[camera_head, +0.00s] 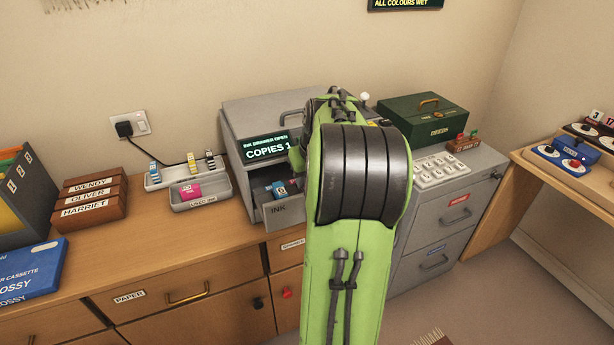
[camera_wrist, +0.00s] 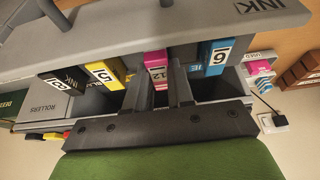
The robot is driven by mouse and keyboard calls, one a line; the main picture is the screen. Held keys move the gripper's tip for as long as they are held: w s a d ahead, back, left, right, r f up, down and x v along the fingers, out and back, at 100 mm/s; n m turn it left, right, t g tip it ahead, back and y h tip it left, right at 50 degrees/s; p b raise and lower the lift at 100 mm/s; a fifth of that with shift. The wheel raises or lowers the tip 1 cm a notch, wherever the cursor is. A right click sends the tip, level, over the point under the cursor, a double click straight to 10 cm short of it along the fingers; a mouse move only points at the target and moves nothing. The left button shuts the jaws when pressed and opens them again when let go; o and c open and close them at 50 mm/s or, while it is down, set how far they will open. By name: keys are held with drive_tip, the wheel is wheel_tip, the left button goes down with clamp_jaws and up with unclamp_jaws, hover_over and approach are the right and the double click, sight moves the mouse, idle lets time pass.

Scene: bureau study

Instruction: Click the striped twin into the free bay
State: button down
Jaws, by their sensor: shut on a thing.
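My gripper (camera_wrist: 161,88) is shut on a magenta cartridge (camera_wrist: 155,60) with a pale numbered label. The cartridge stands between black, yellow and blue ones in the open ink drawer (camera_wrist: 205,22). A yellow cartridge (camera_wrist: 107,73) and a black one (camera_wrist: 68,80) are left of it; a blue one (camera_wrist: 214,54) is right. I cannot tell whether the magenta one is fully seated. In the head view, my arm hides the gripper and the held cartridge; the open drawer (camera_head: 286,212) shows a blue cartridge (camera_head: 279,189).
The printer's screen (camera_head: 268,149) reads ink drawer open. A tray (camera_head: 203,203) holds another magenta cartridge (camera_head: 189,190). Striped blue, yellow and black cartridges stand in a rack (camera_head: 163,179) behind it. A green box (camera_head: 424,116) and a keypad (camera_head: 440,170) are right of my arm.

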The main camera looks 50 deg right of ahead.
drive_tip(key=shift+f, duration=0.4)
drive_tip(key=c, duration=0.9)
unclamp_jaws()
drive_tip(key=p+v, duration=0.6)
drive_tip(key=v, duration=0.9)
drive_tip(key=shift+s+r, duration=0.15)
drive_tip(key=shift+r, duration=0.2)
drive_tip(key=shift+a, duration=0.15)
